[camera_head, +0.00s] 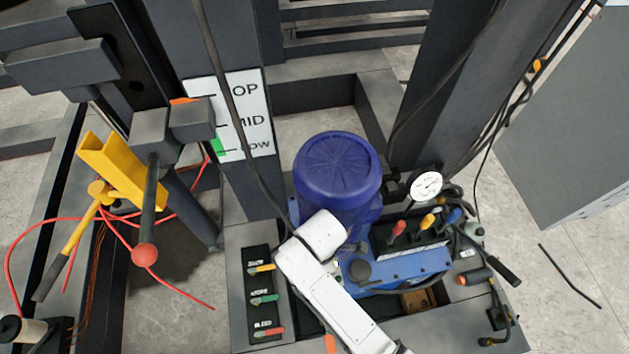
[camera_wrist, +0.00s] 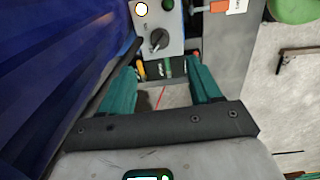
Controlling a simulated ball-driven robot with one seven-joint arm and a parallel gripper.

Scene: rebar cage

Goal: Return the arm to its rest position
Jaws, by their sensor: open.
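My arm (camera_head: 335,305) shows in the head view as white links rising from the bottom edge to a rounded joint (camera_head: 320,235) in front of the blue motor (camera_head: 338,180). My gripper is hidden in the head view. In the wrist view my gripper (camera_wrist: 165,85) has two teal fingers spread apart with nothing between them. The blue motor (camera_wrist: 50,70) fills the left of the wrist view, close to the left finger. A grey control box with a black knob (camera_wrist: 158,40) lies beyond the fingertips.
Coloured levers (camera_head: 427,222) and a pressure gauge (camera_head: 426,186) stand right of the motor. A panel with several small levers (camera_head: 263,298) lies left of my arm. Dark steel columns (camera_head: 440,80) and a red-knobbed lever (camera_head: 145,255) flank the area.

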